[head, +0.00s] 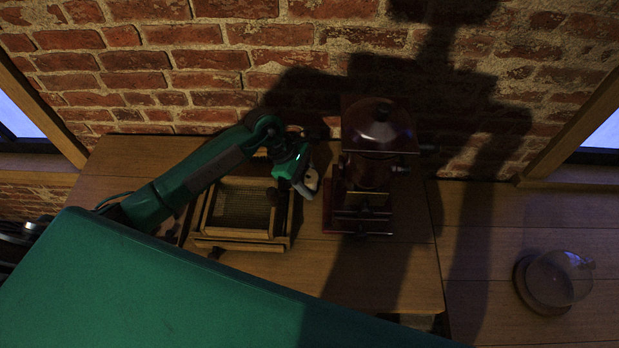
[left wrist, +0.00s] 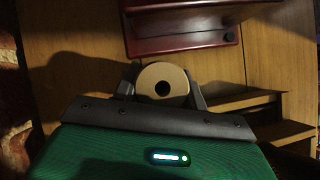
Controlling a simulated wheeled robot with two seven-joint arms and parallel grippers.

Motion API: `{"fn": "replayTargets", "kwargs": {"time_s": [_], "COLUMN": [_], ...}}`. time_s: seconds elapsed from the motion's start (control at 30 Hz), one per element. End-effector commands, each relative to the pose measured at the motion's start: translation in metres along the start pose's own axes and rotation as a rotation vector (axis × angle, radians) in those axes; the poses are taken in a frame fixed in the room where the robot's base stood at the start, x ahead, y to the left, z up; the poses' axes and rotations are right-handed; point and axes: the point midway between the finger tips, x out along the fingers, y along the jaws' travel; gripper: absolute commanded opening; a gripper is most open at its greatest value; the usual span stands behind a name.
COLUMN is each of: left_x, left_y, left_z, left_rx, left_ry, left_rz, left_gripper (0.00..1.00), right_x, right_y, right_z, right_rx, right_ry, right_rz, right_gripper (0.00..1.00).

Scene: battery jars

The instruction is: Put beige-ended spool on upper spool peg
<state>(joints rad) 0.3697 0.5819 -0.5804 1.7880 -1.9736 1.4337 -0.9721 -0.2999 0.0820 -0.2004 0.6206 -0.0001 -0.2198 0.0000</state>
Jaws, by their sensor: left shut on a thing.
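My left gripper (head: 306,184) hangs between the wooden tray and the dark red machine (head: 377,135) in the head view. In the left wrist view, its two dark fingers are shut on the beige-ended spool (left wrist: 147,79). The spool's round beige end with a dark centre hole faces this camera. The spool is clear of the dark red base (left wrist: 175,17) seen beyond it. A small knob or peg end (left wrist: 230,36) shows on that base. My right gripper is out of view.
A shallow wooden tray (head: 243,235) stands left of the machine on the wooden table (head: 400,286). A brick wall (head: 200,60) rises close behind. A clear dome on a round wooden base (head: 532,296) stands at the right. The picture is dark with heavy shadows.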

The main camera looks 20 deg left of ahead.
Motion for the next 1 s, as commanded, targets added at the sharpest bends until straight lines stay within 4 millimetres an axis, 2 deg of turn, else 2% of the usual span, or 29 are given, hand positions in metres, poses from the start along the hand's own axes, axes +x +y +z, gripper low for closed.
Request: {"fn": "replayTargets", "kwargs": {"time_s": [0.33,0.37,0.47,0.87,1.0], "left_x": [0.003,0.002,0.002,-0.003,-0.022], "left_y": [0.001,0.0,0.0,0.0,0.002], "left_z": [-0.003,-0.002,-0.001,0.002,-0.003], "left_rx": [0.0,0.0,0.0,0.0,0.003], "left_ry": [0.0,0.0,0.0,-0.001,0.003], "left_rz": [0.001,0.001,0.001,0.001,0.005], "left_gripper": [0.22,0.47,0.65,0.65,0.65], "right_x": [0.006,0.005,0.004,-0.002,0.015], "right_y": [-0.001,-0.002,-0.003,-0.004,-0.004], "right_z": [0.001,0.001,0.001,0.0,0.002], "right_rx": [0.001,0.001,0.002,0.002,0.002], "right_ry": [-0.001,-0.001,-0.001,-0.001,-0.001], "right_rz": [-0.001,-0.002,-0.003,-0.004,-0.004], "right_gripper": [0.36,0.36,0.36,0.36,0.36]}}
